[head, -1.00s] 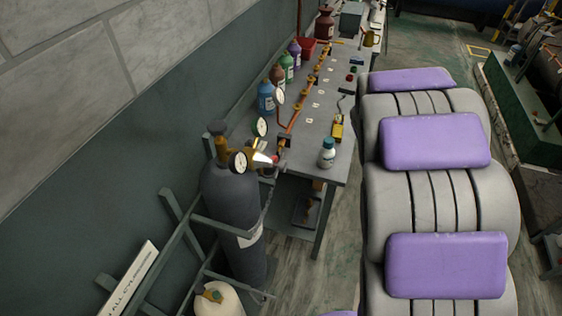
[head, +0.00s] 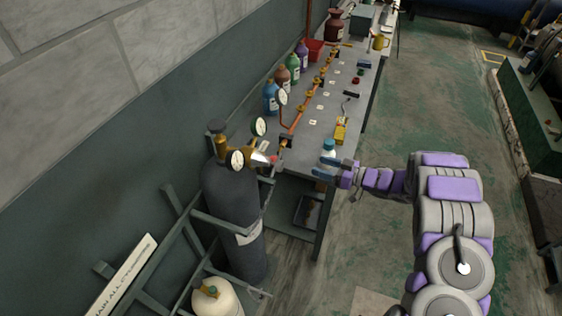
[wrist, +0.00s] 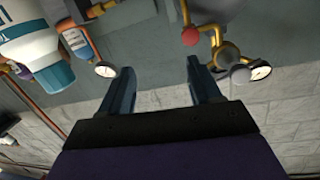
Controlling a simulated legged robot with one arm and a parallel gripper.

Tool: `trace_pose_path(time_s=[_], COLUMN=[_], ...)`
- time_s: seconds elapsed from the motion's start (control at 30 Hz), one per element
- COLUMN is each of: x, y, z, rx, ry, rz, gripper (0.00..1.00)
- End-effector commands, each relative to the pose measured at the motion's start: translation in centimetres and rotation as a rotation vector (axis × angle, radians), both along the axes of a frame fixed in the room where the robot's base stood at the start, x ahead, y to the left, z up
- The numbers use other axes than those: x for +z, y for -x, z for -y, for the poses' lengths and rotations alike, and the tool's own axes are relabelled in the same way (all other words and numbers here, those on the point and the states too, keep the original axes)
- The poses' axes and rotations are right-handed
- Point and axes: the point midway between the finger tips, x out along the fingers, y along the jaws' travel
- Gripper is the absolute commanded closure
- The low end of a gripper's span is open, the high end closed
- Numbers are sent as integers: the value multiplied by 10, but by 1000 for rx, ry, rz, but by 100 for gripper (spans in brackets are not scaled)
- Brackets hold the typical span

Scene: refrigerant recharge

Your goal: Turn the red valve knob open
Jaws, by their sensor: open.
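The red valve knob (head: 274,159) is a small red spot beside the brass regulator on top of the dark gas cylinder (head: 232,205). In the wrist view a round red knob (wrist: 190,36) shows beyond the right finger, apart from it, next to brass fittings. My gripper (head: 326,168) is at the near end of the bench, right of the knob, with a clear gap between them. The wrist view shows its two fingers (wrist: 160,68) spread and nothing between them.
A white and teal bottle (head: 329,148) stands on the bench (head: 312,130) close to my gripper and looms left in the wrist view (wrist: 35,50). Pressure gauges (head: 237,160) surround the cylinder top. A cream cylinder (head: 216,300) stands in front.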

Motion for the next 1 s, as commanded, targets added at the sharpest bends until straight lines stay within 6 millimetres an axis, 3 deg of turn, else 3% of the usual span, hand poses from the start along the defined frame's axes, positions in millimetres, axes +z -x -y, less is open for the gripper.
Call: trace_pose_path(time_s=[0.1,0.3,0.57,1.0], x=[-4,-4,-4,-4], y=[22,33,20,-10], z=[-12,-25,-60,-139], rx=[83,131,134,131], ry=[-102,-153,-152,-152], rz=[-15,-23,-22,-21], gripper=[37,37,37,37])
